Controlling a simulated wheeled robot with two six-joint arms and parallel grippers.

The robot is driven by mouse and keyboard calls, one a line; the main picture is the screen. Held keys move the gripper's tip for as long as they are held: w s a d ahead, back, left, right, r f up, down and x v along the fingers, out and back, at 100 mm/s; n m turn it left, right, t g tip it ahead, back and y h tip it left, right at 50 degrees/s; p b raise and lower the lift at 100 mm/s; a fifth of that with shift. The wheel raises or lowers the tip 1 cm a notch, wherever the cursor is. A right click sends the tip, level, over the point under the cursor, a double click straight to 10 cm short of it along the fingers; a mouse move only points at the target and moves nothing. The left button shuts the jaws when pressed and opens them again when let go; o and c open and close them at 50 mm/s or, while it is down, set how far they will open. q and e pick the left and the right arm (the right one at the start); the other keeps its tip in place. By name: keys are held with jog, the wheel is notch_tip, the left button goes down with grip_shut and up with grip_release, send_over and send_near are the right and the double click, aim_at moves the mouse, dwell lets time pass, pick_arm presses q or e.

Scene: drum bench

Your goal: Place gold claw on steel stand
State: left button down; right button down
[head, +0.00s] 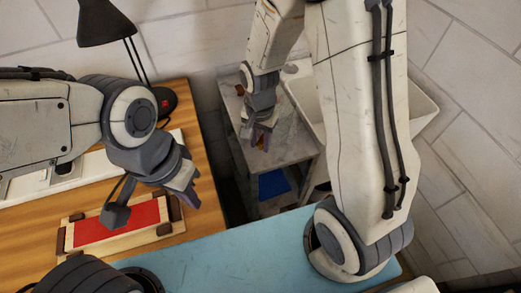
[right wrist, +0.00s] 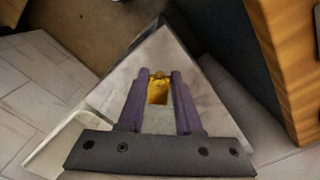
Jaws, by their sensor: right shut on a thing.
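My right gripper (right wrist: 158,95) is shut on the gold claw (right wrist: 158,90), which shows between its purple fingers in the right wrist view. In the head view my right gripper (head: 262,138) points down over the steel stand (head: 297,143), a grey, scuffed stand behind the blue surface. Only a small gold patch shows beside the fingers there. The stand's grey top (right wrist: 215,105) lies below the claw in the right wrist view; I cannot tell whether they touch. My left gripper (head: 186,186) hangs over the wooden bench at left; its jaw opening is unclear.
The wooden bench (head: 200,205) holds a red-topped wooden frame (head: 118,224) and a black lamp (head: 105,22). A blue surface (head: 235,250) lies in front. A white basin (head: 418,105) stands behind my right arm. A blue item (head: 273,184) sits low in the stand.

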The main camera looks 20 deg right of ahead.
aim_at(260, 160)
jog(key=shift+f, duration=2.6)
jog(key=shift+f, duration=0.2)
jog(key=c, duration=0.6)
grip_release()
jog(key=shift+r, duration=0.15)
notch_tip(260, 160, up, 12)
jog(key=shift+f, duration=0.15)
jog(key=s+a+r+n, duration=0.2)
jog(key=s+a+n, duration=0.1)
jog(key=s+n, duration=0.2)
jog(key=s+a+r+n, duration=0.2)
jog(key=s+n, duration=0.3)
jog(key=s, duration=0.1)
jog(key=s+a+r+n+y, duration=0.1)
jog(key=s+a+r+n, duration=0.2)
jog(key=s+n, duration=0.3)
jog(key=shift+s+a, duration=0.3)
jog(key=shift+a, duration=0.05)
